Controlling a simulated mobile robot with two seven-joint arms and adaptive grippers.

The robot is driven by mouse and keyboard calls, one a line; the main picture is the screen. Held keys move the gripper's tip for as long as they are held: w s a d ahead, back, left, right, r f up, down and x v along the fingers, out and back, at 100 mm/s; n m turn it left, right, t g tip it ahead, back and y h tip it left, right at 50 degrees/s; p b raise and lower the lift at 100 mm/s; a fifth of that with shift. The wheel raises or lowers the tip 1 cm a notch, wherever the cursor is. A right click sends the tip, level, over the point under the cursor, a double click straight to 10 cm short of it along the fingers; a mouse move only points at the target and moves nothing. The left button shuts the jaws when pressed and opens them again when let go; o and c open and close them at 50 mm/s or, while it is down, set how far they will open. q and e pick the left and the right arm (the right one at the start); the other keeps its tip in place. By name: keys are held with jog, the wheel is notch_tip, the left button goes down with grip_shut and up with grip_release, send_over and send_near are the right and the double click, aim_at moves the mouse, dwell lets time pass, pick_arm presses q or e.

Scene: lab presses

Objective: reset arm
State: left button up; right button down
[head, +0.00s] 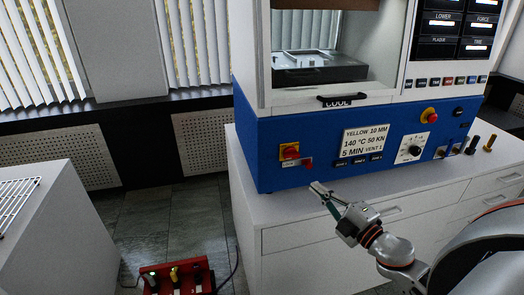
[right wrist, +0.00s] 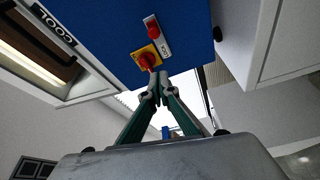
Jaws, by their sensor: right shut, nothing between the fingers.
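My right gripper (head: 321,190) reaches in from the right in the head view, in front of the blue lower panel of the press (head: 330,143). Its fingers are shut and empty. In the right wrist view the closed fingertips (right wrist: 159,76) appear just below the red and yellow rotary switch (right wrist: 146,57); I cannot tell whether they touch it. In the head view this switch (head: 290,151) is on the left of the panel, apart from the fingertips. My left gripper is not in view.
The press stands on a white cabinet (head: 295,240) with drawers. A white counter (head: 50,225) with a wire rack is at the left. A red box with knobs (head: 178,278) stands low at the bottom. Bare floor (head: 190,215) lies between the counters.

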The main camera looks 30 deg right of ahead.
jog(key=s+a+f+m+g+h, duration=0.1)
jog(key=s+a+f+m+g, duration=0.25)
jog(key=f, duration=0.55)
jog(key=s+a+f+m, duration=0.3)
jog(key=a+f+m, duration=0.25)
jog(key=f, duration=0.35)
jog(key=s+a+f+m+g+y, duration=0.1)
jog(key=s+a+f+g, duration=0.1)
jog(key=s+a+f, duration=0.2)
jog(key=s+a+f+m+g, duration=0.2)
jog(key=s+a+f, duration=0.2)
jog(key=a, duration=0.6)
notch_tip(320, 180, down, 2)
jog(key=shift+f+y, duration=0.1)
jog(key=shift+y, duration=0.3)
jog(key=shift+w+d, duration=0.1)
